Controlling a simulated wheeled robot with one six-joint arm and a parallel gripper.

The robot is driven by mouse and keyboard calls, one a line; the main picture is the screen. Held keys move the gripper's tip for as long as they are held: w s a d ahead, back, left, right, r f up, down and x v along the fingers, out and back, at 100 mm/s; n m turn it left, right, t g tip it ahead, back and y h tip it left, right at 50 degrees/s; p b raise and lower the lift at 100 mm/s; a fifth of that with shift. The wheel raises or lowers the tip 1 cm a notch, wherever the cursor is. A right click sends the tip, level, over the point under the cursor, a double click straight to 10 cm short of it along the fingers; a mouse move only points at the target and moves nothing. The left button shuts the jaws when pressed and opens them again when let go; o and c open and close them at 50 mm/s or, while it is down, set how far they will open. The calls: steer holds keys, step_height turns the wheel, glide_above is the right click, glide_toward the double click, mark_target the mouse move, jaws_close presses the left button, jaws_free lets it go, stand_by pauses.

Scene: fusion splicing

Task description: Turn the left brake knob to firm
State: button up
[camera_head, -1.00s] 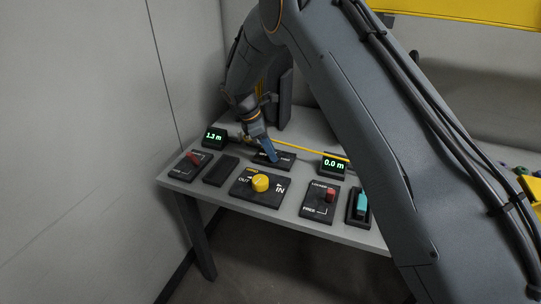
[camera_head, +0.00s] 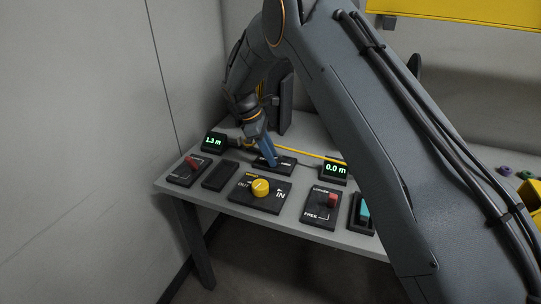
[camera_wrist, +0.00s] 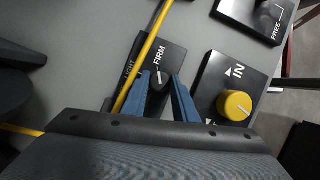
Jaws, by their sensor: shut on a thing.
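The brake panel (camera_wrist: 170,58) is a dark plate with the words LIGHT and FIRM; it also shows on the table in the head view (camera_head: 287,167). A small black knob (camera_wrist: 157,82) with a white mark sits on it. The mark appears to point towards FIRM. My gripper (camera_wrist: 161,79) has its two blue fingers on either side of this knob, shut on it. In the head view my gripper (camera_head: 271,162) reaches down onto the panel, and its fingers hide the knob there.
A yellow knob (camera_head: 261,187) marked IN and OUT is close in front. A red lever (camera_head: 191,163) stands left, a red LOCKED/FREE switch (camera_head: 332,201) right. Displays read 1.3 m (camera_head: 213,141) and 0.0 m (camera_head: 335,169).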

steer(key=o, duration=1)
steer(key=shift+o, duration=0.2)
steer(key=b+v, duration=0.1)
steer(key=v, duration=0.7)
steer(key=shift+b, duration=0.4)
steer(key=s+d+m+y, duration=0.1)
steer(key=s+d+m, duration=0.3)
steer(key=s+d, duration=0.2)
steer(key=s+d+r+m+y, duration=0.1)
steer(key=s+d+m, duration=0.2)
steer(key=s+d, duration=0.4)
steer(key=s+d+m+y, duration=0.1)
steer(key=s+d+m, duration=0.3)
steer(key=s+d, duration=0.3)
steer(key=shift+s+r+m+y, duration=0.15)
steer(key=shift+s+m+y, duration=0.2)
steer(key=shift+s, duration=0.2)
steer(key=s+d+f+m, duration=0.1)
steer(key=s+m, duration=0.1)
steer(key=s, duration=0.4)
steer(key=s+d+f+m, duration=0.1)
steer(key=s+d+m, duration=0.1)
steer(key=s, duration=0.4)
steer(key=shift+d+m+t+y, duration=0.3)
steer(key=shift+m+y, duration=0.15)
steer(key=shift+m, duration=0.1)
